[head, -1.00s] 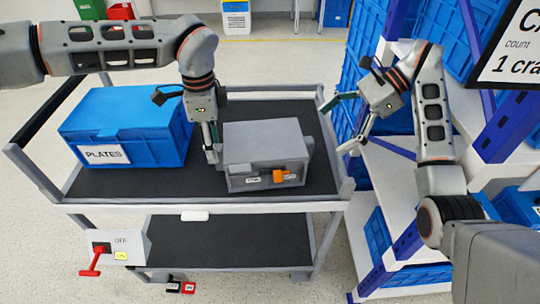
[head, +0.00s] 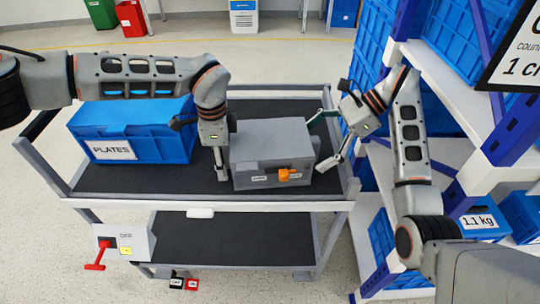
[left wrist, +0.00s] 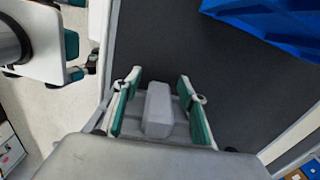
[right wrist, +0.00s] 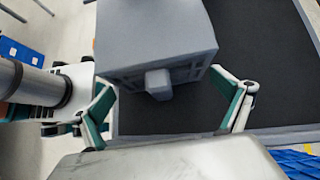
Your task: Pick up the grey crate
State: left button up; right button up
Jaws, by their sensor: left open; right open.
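The grey crate (head: 272,142) sits closed on the cart's top deck, with an orange latch (head: 284,175) on its front. My left gripper (head: 222,172) is at the crate's left side, pointing down. In the left wrist view its open fingers (left wrist: 158,108) stand either side of a grey handle block (left wrist: 158,118). My right gripper (head: 324,140) is open at the crate's right side. In the right wrist view the crate's handle block (right wrist: 158,84) lies ahead, centred between the spread fingers (right wrist: 170,108). I see no firm contact there.
A blue PLATES crate (head: 133,140) stands left on the same dark deck (head: 150,180). A shelf rack (head: 445,95) with blue crates rises close on the right. A red lever (head: 98,255) sits at the cart's front left.

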pick_arm(q)
grip_shut()
pick_arm(e)
jog(key=c, duration=1.4)
pick_arm(q)
jog(key=shift+s+d, duration=0.1)
jog(key=shift+d, duration=0.05)
pick_arm(e)
jog(key=shift+a, duration=0.1)
grip_shut()
pick_arm(q)
jog(key=shift+d, duration=0.1)
pick_arm(e)
jog(key=shift+s, duration=0.1)
